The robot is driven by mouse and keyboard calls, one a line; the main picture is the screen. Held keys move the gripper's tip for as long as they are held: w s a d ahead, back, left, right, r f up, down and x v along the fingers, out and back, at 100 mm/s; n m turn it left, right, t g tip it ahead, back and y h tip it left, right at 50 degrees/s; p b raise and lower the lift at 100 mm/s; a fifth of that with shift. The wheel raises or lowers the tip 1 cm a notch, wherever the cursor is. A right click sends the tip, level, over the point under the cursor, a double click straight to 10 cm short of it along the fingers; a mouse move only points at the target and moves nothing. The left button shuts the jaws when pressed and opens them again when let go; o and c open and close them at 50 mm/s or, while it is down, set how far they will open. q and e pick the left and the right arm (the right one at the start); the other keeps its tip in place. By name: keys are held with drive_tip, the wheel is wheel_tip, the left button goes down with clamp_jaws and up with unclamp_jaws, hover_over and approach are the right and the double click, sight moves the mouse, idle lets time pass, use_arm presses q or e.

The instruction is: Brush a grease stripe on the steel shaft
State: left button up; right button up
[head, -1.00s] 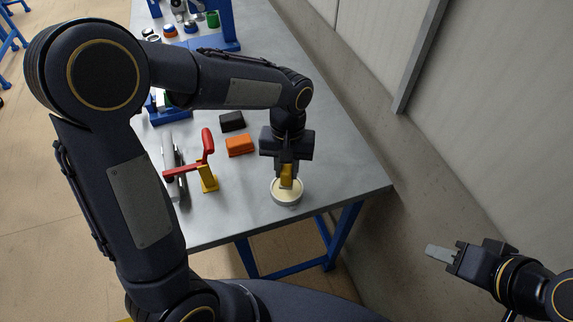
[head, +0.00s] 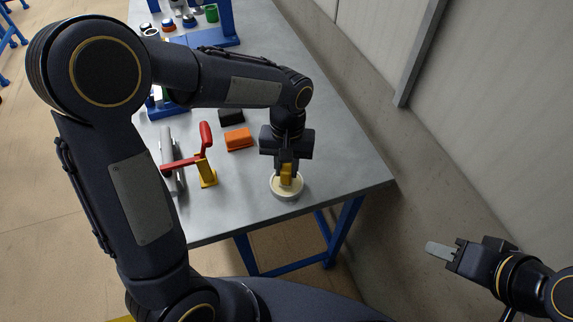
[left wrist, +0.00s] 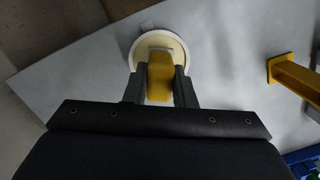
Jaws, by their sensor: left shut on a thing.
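My left gripper (head: 286,170) is shut on a brush with a yellow handle (left wrist: 159,78). The brush points down into a round, pale pot of cream-coloured grease (head: 287,193) near the table's front right. The bristles are hidden. In the left wrist view the pot's rim (left wrist: 184,52) surrounds the brush's lower end. The steel shaft (head: 168,148) is a grey bar lying at the left of the table, partly behind my left arm. A red-handled clamp (head: 205,137) on a yellow post reaches over it. My right gripper (head: 441,250) hangs off the table at the right; its jaw gap does not show.
An orange block (head: 239,139) and a black block (head: 231,116) lie between the shaft and the pot. Blue fixtures (head: 215,37) and small coloured parts stand at the far end. The table's right side is clear. A grey wall (head: 490,110) stands beyond it.

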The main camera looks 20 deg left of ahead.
sight(286, 169)
use_arm(q)
drive_tip(key=shift+f+b, duration=0.35)
drive_tip(key=shift+f, duration=0.25)
idle(1.1)
drive_tip(key=shift+r+p, duration=2.9)
drive_tip(key=shift+r, duration=0.65)
